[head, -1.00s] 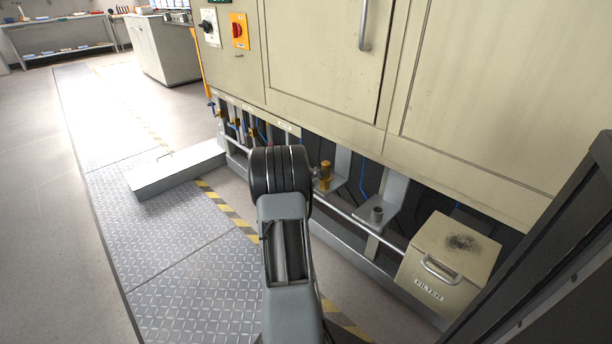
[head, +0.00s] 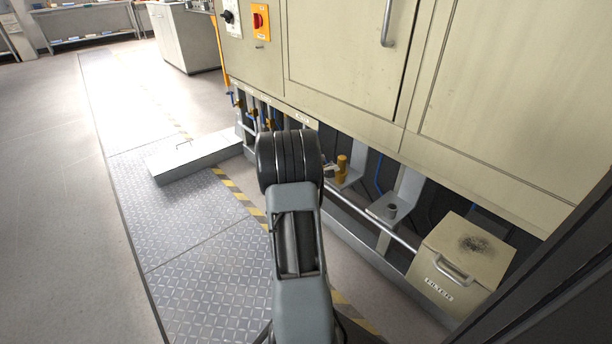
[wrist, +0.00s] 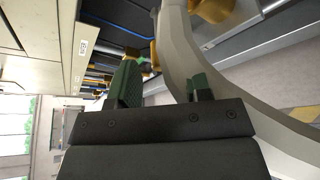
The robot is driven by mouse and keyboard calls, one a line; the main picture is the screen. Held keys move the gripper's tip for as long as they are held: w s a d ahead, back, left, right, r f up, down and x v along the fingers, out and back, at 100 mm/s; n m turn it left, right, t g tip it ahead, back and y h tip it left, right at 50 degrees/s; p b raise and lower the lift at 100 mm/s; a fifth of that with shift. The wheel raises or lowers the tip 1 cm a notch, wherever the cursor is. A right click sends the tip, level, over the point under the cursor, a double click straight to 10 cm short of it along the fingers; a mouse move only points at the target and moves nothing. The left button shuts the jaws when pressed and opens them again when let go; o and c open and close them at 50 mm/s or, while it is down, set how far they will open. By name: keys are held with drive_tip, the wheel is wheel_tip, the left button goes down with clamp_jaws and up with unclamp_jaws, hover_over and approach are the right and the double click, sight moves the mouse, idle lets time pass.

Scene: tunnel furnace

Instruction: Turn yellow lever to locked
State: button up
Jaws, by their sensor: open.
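In the head view, several small brass-yellow valve fittings (head: 253,113) stand under the cabinet's lower edge, left of my arm. A separate yellow upright fitting (head: 342,167) stands just right of my arm on a grey bracket. I cannot tell which of these is the yellow lever, nor its position. My gripper is hidden behind my arm in the head view. In the wrist view, my gripper (wrist: 163,76) is open, with two green fingers apart. A curved grey piece (wrist: 185,58) passes between and beyond the fingers; contact is unclear. Yellow parts (wrist: 212,9) show beyond it.
The beige cabinet (head: 345,65) overhangs the pipe bay. A horizontal silver pipe (head: 370,222) runs low along it. A filter box (head: 462,262) stands at right. A low grey step box (head: 195,156) is at left.

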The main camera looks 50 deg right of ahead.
drive_tip(key=p+v, duration=0.2)
drive_tip(key=v, duration=0.6)
drive_tip(key=shift+a, duration=0.2)
drive_tip(key=shift+r, duration=0.1)
drive_tip(key=s+a+r+m+g+y+p, duration=0.1)
drive_tip(key=a+r+m+p, duration=0.1)
drive_tip(key=a+r+p, duration=0.35)
drive_tip(key=a+r+m+y+p, duration=0.25)
drive_tip(key=r+p, duration=0.45)
drive_tip(key=r, duration=0.4)
drive_tip(key=s+a+r+m+g+y+p, duration=0.1)
drive_tip(key=a+r+m+p, duration=0.1)
drive_tip(key=a+r+p, duration=0.5)
drive_tip(key=s+a+r+m+t+y+p, duration=0.1)
drive_tip(key=a+r+t+y+p, duration=0.1)
drive_tip(key=a+r+y+p, duration=0.3)
drive_tip(key=s+a+r+m+t+y+p, duration=0.1)
drive_tip(key=a+r+y+p, duration=0.4)
drive_tip(key=a+r+p, duration=0.8)
drive_tip(key=s+a+r+t, duration=0.1)
drive_tip(key=a+r, duration=0.5)
drive_tip(key=shift+a+t+p, duration=0.2)
drive_tip(key=shift+t+p, duration=0.1)
drive_tip(key=shift+p, duration=0.1)
drive_tip(key=shift+d+m, duration=0.1)
drive_tip(key=shift+m, duration=0.25)
